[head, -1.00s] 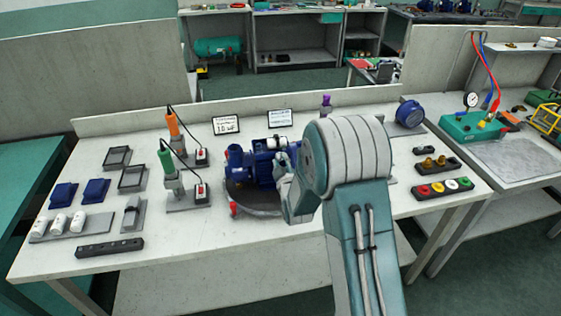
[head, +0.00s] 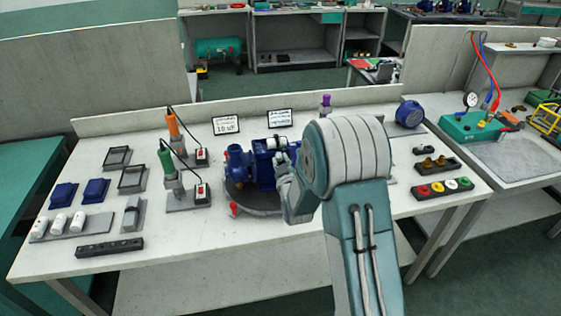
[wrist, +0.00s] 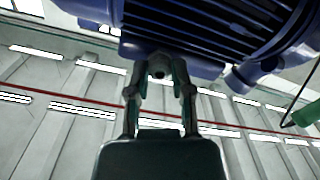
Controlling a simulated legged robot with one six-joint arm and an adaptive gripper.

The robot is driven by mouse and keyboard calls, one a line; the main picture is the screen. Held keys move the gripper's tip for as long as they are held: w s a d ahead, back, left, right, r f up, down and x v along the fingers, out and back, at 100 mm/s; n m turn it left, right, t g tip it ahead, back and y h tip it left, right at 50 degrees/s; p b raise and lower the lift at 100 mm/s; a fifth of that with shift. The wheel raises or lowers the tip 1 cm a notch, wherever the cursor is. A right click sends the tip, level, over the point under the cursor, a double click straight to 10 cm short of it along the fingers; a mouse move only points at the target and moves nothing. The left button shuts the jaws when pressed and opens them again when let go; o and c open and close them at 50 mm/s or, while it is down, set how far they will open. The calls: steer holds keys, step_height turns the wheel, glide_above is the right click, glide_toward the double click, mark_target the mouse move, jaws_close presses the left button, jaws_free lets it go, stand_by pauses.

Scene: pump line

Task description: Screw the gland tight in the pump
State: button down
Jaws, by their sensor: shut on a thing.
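The blue pump (head: 240,164) with its motor sits on a round grey stand at the middle of the bench. My gripper (head: 281,160) is at the right of the pump, partly hidden by my wrist in the head view. In the wrist view the finned blue pump body (wrist: 215,40) fills the top, and my gripper (wrist: 158,68) reaches up to its edge. The fingers are closed on a small dark round piece, the gland (wrist: 157,71), right against the pump. Its thread and how deep it sits are hidden.
Green and orange-handled tools (head: 166,160) stand left of the pump, with signs (head: 226,125) behind it. A dark holder with brass pieces (head: 437,166) and a strip of coloured caps (head: 443,188) lie at right. The bench front is clear.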

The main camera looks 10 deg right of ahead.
steer(key=c, duration=0.9)
jaws_free()
steer(key=shift+m, duration=0.5)
steer(key=shift+c, duration=0.2)
steer(key=o, duration=0.4)
steer(key=shift+c, duration=0.2)
steer(key=shift+n, duration=1.8)
steer(key=n, duration=0.3)
